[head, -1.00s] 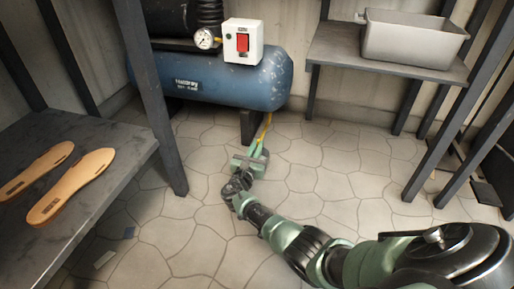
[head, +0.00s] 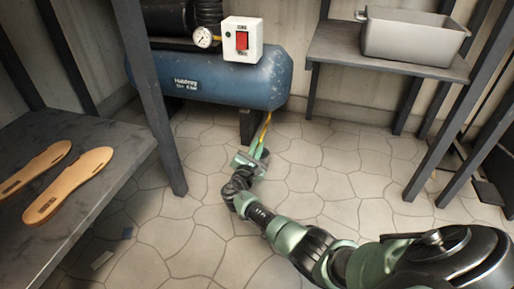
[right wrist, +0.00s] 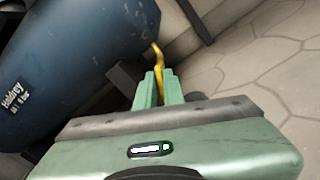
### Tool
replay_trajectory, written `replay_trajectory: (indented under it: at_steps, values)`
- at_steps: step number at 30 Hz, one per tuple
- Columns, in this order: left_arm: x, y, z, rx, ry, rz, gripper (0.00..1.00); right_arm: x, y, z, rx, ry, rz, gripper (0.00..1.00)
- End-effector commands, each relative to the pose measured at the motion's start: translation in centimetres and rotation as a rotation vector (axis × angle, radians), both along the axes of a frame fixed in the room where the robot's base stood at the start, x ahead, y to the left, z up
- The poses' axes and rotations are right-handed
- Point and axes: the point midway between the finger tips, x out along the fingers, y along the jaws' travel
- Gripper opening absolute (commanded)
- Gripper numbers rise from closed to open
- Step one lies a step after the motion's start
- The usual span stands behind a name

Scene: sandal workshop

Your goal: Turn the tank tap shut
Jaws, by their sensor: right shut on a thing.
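The yellow tank tap (head: 265,124) hangs below the right end of the blue tank (head: 215,80) in the head view. In the right wrist view the tap (right wrist: 158,57) shows as a bent yellow piece running down between my fingertips. My right gripper (head: 258,147) reaches it from below and in front. In the right wrist view its green fingers (right wrist: 159,88) are shut on the tap, and they hide its lower end. My left gripper is in neither view.
A dark tank foot (head: 250,125) stands close beside the tap. A workbench with two tan soles (head: 70,180) is at the left. A low shelf (head: 385,62) carries a grey metal bin (head: 412,40) at the right. The tiled floor between is mostly clear.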

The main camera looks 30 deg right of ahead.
Motion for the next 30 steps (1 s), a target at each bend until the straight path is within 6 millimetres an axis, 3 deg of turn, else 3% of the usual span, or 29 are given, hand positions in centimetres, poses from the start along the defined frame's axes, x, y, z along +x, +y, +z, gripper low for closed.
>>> replay_trajectory:
  at_steps: [30]
  values:
    - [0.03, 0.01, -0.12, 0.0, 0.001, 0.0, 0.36, -0.3, -0.05, -0.54, 0.591, -0.689, -0.002, 0.0]
